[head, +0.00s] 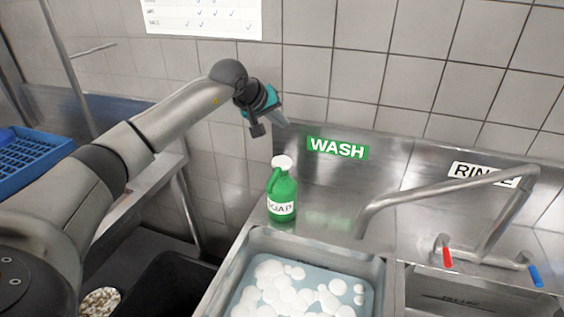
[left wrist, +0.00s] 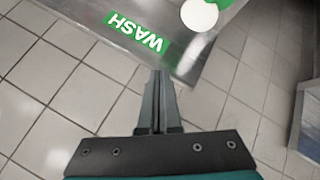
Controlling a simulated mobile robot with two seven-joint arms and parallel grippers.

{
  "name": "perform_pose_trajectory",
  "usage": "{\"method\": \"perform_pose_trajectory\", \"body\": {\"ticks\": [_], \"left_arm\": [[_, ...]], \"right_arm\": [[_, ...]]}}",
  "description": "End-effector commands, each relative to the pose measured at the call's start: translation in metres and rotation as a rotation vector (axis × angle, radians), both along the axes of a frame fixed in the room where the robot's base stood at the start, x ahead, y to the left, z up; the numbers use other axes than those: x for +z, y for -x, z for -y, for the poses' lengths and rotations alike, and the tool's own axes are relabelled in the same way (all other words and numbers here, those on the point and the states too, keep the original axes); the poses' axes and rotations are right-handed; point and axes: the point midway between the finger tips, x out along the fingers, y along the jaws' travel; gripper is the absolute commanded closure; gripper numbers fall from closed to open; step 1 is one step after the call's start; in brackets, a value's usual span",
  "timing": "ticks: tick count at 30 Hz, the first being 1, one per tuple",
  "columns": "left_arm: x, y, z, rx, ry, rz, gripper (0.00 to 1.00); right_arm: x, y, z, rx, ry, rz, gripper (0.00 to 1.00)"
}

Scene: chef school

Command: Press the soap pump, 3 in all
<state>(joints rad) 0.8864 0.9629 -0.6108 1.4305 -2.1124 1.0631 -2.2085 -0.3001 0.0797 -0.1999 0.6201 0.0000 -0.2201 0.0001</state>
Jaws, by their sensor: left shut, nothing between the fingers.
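The green soap bottle (head: 282,197) with its white pump top (head: 282,162) stands upright on the steel rim behind the wash sink. The white pump top also shows at the top edge of the left wrist view (left wrist: 199,15), with a bit of green bottle beside it. My left gripper (head: 284,124) is above the pump top, with a clear gap to it. Its fingers are together and empty in the left wrist view (left wrist: 158,100). My right gripper is in neither view.
The wash sink (head: 388,290) holds water and white suds. A steel faucet (head: 450,190) with red and blue handles stands at right. The steel backsplash with the green WASH sign (head: 338,148) rises behind the bottle. A blue rack (head: 28,158) is at left.

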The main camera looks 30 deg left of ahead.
Motion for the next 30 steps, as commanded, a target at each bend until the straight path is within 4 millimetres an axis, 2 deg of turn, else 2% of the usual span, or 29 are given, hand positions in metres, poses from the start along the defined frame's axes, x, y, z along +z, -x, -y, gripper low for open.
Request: {"method": "perform_pose_trajectory", "body": {"ticks": [11,17,23,30], "left_arm": [[0.0,0.0,-0.001,0.003,-0.005,-0.001,1.0],[-0.01,0.0,-0.001,0.002,-0.005,-0.002,1.0],[-0.032,0.0,-0.001,0.003,-0.004,-0.003,1.0],[-0.068,0.0,0.0,0.001,-0.003,-0.003,1.0]], "right_arm": [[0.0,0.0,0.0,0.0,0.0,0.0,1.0],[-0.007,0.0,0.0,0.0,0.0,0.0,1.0],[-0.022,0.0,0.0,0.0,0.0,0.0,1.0],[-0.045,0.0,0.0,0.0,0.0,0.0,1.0]]}}
